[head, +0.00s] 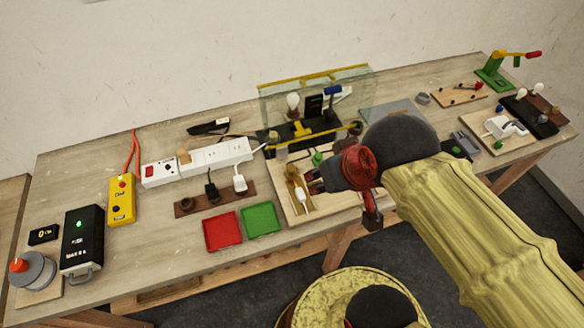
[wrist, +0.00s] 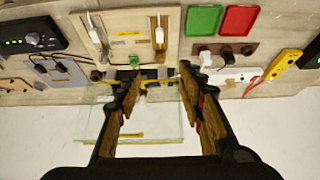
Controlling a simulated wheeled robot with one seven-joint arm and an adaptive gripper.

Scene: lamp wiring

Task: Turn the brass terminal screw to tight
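The light wooden wiring board (head: 290,208) lies at the middle front of the bench, partly hidden by my arm in the head view. It also shows at the top of the wrist view (wrist: 110,22). It bears a white plug-like part (head: 301,194) on a tan strip and a green block (head: 317,158), seen too in the wrist view (wrist: 134,58). I cannot pick out the brass terminal screw for certain; it is too small or hidden. My gripper (head: 312,184) is above the board's right part. In the wrist view its two fingers (wrist: 158,82) stand wide apart with nothing between them.
A clear screen (head: 315,90) and a black stand with a yellow handle (head: 300,130) are behind the board. Red (head: 222,231) and green (head: 260,218) trays and a white power strip (head: 215,157) lie to the left.

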